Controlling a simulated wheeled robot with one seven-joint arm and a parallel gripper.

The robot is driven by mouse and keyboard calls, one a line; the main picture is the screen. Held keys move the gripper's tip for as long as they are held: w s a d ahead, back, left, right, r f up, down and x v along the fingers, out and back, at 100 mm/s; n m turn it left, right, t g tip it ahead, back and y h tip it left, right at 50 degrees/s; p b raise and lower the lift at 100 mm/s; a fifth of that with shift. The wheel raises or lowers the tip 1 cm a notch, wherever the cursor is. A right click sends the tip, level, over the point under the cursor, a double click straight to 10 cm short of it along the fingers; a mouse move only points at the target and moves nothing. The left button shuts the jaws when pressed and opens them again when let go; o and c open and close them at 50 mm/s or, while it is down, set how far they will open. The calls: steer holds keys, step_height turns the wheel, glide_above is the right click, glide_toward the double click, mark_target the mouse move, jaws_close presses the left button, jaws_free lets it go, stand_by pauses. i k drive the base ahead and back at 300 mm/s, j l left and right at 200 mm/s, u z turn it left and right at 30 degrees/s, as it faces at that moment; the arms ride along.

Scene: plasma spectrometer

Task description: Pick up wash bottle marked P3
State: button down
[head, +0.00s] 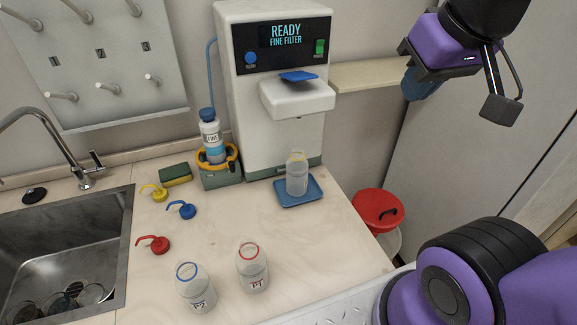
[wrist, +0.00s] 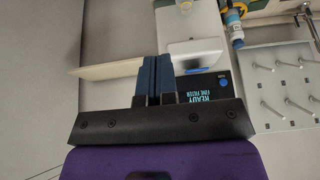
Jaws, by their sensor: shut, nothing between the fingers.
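A clear bottle with a yellow neck ring (head: 297,178) stands upright on a blue tray (head: 287,200) in front of the white machine; I cannot read its marking. A blue-ringed bottle marked P2 (head: 196,291) and a red-ringed bottle that seems marked P1 (head: 253,272) stand open at the counter's front. No P3 marking is legible. My gripper (head: 418,86) is raised at the upper right, well apart from the bottles. Its dark blue fingers (wrist: 152,78) are together and empty in the wrist view.
Yellow (head: 155,193), blue (head: 183,210) and red (head: 155,244) spout caps lie on the counter. The machine (head: 270,130) reads "READY FINE FILTER". A labelled bottle (head: 211,138) sits in a holder. A sink (head: 70,240) is left; a red-lidded bin (head: 378,208) is right.

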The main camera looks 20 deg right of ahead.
mark_target(297, 165)
steer(key=k+l+u, duration=0.15)
steer(key=l+u, duration=0.25)
steer(key=k+l+u, duration=0.15)
steer(key=l+u, duration=0.2)
steer(key=k+l+u, duration=0.25)
steer(key=u, duration=0.15)
steer(key=l, duration=0.1)
